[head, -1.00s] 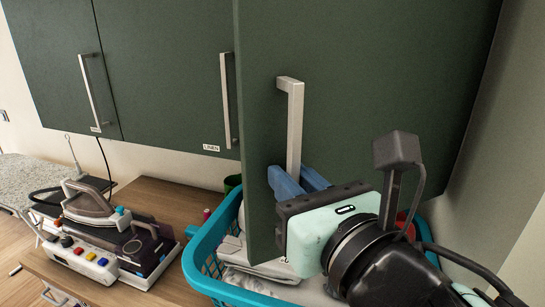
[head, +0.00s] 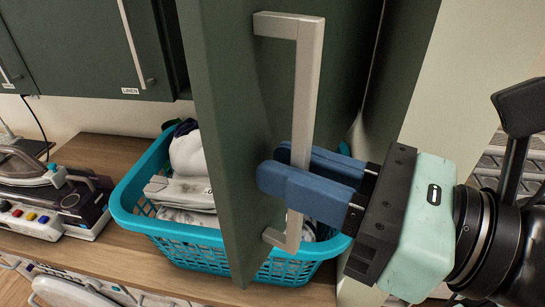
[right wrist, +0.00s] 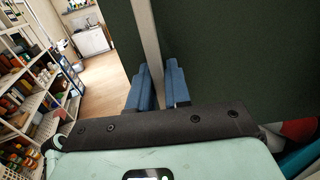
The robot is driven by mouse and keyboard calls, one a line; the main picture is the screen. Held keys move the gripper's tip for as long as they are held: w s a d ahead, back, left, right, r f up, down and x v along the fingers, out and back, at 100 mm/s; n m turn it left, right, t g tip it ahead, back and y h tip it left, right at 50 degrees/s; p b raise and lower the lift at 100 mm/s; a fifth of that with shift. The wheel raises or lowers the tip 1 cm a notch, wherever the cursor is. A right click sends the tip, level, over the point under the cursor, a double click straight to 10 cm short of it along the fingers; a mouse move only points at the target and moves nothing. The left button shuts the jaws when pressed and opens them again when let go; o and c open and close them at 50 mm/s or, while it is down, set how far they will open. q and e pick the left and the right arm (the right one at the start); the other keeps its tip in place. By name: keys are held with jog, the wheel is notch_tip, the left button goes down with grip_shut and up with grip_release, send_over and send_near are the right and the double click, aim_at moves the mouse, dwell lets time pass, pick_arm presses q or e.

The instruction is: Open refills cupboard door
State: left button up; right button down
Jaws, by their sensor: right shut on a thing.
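A dark green cupboard door (head: 225,130) stands swung out from its cupboard in the head view, edge towards me. Its upright metal bar handle (head: 307,85) is on the face turned to the right. My right gripper (head: 285,175) has its blue fingers shut around the lower half of the handle. In the right wrist view the handle (right wrist: 148,50) runs down between the fingers, beside the green door (right wrist: 230,60). No label shows on this door. My left gripper is not in view.
A turquoise laundry basket (head: 128,215) with folded cloth stands on the wooden counter (head: 95,240) behind the door. An iron and a device with coloured buttons (head: 35,218) are at left. A closed cupboard door labelled LINEN (head: 100,45) hangs at upper left.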

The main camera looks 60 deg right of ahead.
jog(key=shift+s, duration=0.15)
jog(key=c, duration=1.2)
grip_release()
jog(key=shift+o, duration=0.2)
jog(key=s+a, duration=0.1)
jog(key=s, duration=1.2)
jog(key=shift+s, duration=0.15)
